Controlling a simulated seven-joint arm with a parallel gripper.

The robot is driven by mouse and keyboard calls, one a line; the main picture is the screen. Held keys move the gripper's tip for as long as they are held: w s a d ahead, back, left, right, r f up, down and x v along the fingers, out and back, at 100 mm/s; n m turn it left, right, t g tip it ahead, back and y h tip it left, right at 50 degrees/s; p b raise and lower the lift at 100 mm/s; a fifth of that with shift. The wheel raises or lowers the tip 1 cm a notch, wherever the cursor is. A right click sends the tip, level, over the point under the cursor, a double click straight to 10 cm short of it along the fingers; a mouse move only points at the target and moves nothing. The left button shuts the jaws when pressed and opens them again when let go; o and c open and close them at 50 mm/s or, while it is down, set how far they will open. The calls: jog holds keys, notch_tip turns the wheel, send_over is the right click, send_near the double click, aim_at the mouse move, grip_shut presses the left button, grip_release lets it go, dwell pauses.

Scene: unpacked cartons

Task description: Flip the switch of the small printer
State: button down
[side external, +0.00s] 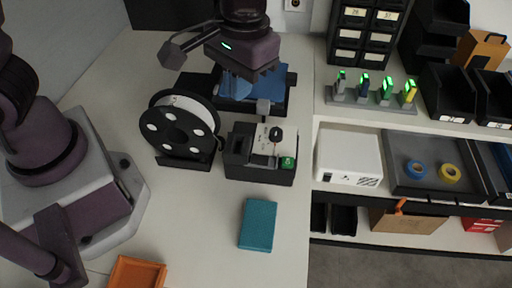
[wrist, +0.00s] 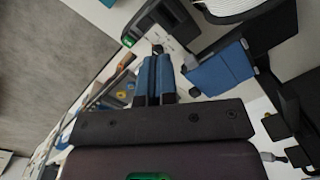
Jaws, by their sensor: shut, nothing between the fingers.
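A dark box (side external: 258,172) with a pale panel, a black knob and a green-lit switch (side external: 288,162) stands on the bench. The box (wrist: 165,22) and its green light (wrist: 128,41) also show in the wrist view. A dark frame with a blue plate (side external: 277,83) stands just behind it; the plate (wrist: 217,72) is right of my fingers in the wrist view. I cannot tell whether box and frame are one printer. My gripper (side external: 250,80) is above the blue plate, apart from the switch. Its blue fingers (wrist: 157,62) are shut and empty.
A spool of white filament (side external: 180,125) stands left of the box. A teal block (side external: 258,225) and an orange tray (side external: 137,272) lie nearer the front. Right of the bench is a shelf with a white box (side external: 348,157) and a grey tray (side external: 430,180).

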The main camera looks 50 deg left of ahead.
aim_at(255, 158)
jog(key=w+d+n, duration=0.1)
jog(key=n, duration=0.1)
jog(key=w+f+n, duration=0.1)
jog(key=n, duration=0.1)
jog(key=w+d+f+n, duration=0.1)
jog(key=n, duration=0.1)
jog(key=shift+w+d+n, duration=0.15)
jog(key=shift+d+n, duration=0.15)
jog(key=shift+d, duration=0.05)
jog(key=f, duration=0.9)
jog(key=s+a+f, duration=0.1)
jog(key=f, duration=0.4)
jog(key=shift+s+a, duration=0.1)
